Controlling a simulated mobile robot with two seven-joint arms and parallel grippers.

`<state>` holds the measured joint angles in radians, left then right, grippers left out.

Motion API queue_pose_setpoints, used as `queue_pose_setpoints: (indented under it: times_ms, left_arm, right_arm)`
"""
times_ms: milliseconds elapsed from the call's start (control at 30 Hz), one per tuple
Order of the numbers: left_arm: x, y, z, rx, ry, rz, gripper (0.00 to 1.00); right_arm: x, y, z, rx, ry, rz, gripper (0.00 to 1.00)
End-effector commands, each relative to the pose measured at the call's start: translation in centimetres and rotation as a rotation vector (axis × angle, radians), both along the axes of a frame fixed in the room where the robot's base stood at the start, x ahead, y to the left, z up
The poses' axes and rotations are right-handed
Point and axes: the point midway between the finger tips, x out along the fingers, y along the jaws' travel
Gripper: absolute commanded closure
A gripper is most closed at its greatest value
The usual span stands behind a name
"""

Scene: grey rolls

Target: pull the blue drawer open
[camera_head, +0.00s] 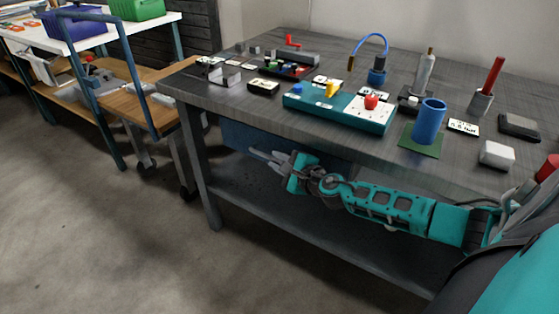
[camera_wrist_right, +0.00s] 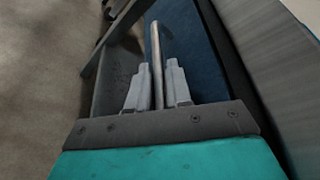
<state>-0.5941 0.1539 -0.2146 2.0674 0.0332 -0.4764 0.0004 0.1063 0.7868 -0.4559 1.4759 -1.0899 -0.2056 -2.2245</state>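The blue drawer (camera_head: 235,136) sits under the front edge of the grey workbench top, partly behind my right arm. Its dark blue front also shows in the wrist view (camera_wrist_right: 190,55). A grey bar handle (camera_wrist_right: 155,45) runs along that front. My right gripper (camera_head: 268,158) is at the handle, with its two fingers (camera_wrist_right: 158,80) on either side of the bar and close against it. It looks shut on the bar, though exact contact is hard to see. How far the drawer stands out is hard to tell. My left gripper is not in view.
The workbench top (camera_head: 230,100) carries a teal box with buttons (camera_head: 340,112), a blue cup (camera_head: 429,121) and several small items. A lower shelf (camera_head: 290,210) lies below the drawer. Bare floor (camera_head: 110,240) is free in front and to the left. A wheeled cart (camera_head: 150,112) stands left.

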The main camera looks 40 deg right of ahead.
Motion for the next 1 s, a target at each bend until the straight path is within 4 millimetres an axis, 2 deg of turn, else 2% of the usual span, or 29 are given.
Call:
queue_pose_setpoints:
  times_ms: [33, 200, 733, 867, 1000]
  left_arm:
    - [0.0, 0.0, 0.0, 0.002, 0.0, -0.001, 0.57]
    - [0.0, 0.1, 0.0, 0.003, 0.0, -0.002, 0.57]
    - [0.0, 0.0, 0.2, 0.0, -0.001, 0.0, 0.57]
    - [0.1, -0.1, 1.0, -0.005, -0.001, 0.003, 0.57]
    - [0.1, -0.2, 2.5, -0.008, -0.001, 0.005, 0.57]
  right_arm:
    - [0.0, 0.0, 0.0, 0.0, 0.0, 0.0, 0.86]
    - [0.0, 0.0, 0.0, 0.0, 0.0, 0.0, 1.0]
    - [-0.1, 0.2, 0.1, 0.0, 0.001, 0.001, 1.0]
    - [-0.5, 1.2, 0.2, 0.002, 0.001, 0.0, 1.0]
    - [-1.4, 3.4, 0.4, 0.005, 0.003, 0.003, 1.0]
